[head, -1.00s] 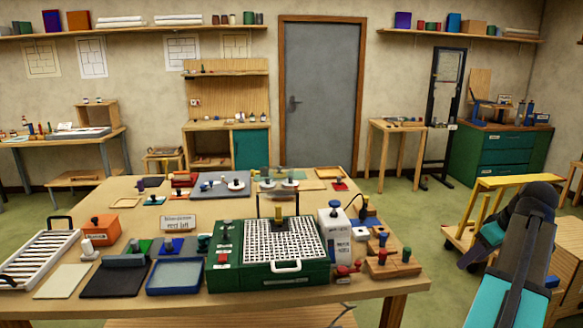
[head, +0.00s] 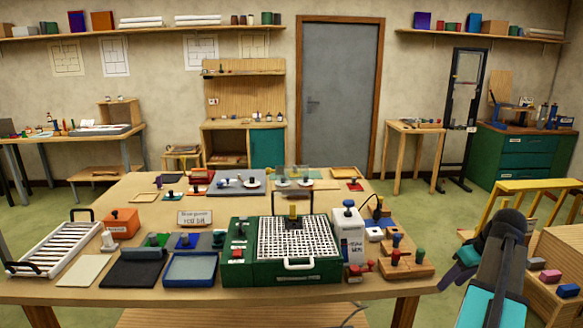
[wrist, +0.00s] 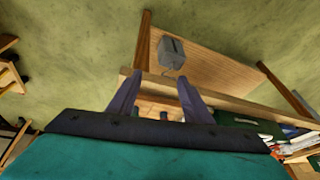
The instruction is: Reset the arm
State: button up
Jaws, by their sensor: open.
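My arm, dark grey and teal, stands at the right of the head view, off the right side of the worktable (head: 140,287). In the wrist view my gripper (wrist: 155,92) shows two purple-grey fingers set well apart with nothing between them. Beyond the fingers, the wrist view shows a wooden table edge and lower shelf, with a grey box (wrist: 172,52) on the shelf.
A green machine with a white grid top (head: 298,238) stands at the table's front. A white box (head: 348,238) and a wooden block with coloured knobs (head: 403,262) stand beside it.

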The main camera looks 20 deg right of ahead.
jog(key=w+a+f+g+y, duration=0.1)
jog(key=w+a+f, duration=0.3)
jog(key=a+f, duration=0.4)
jog(key=w+a+f+g+y, duration=0.1)
jog(key=w+a+f, duration=0.45)
jog(key=f, duration=0.35)
jog(key=a+f+g, duration=0.3)
jog(key=a+f, duration=1.2)
jog(key=a, duration=0.2)
jog(key=s+a+f+g, duration=0.1)
jog(key=s+a+f, duration=0.35)
jog(key=a, duration=0.25)
jog(key=s+a+f+g, duration=0.2)
jog(key=s+a+f, duration=0.1)
jog(key=a+f, duration=0.35)
jog(key=s+a+f+g+h, duration=0.1)
jog(key=s+a+f, duration=0.3)
jog(key=s, duration=0.3)
jog(key=s+a+f+n+g+h, duration=0.1)
jog(key=s+a+f, duration=0.3)
jog(key=s, duration=0.3)
jog(key=shift+a+n+h, duration=0.3)
jog(key=shift+a, duration=0.5)
jog(key=shift+d, duration=0.1)
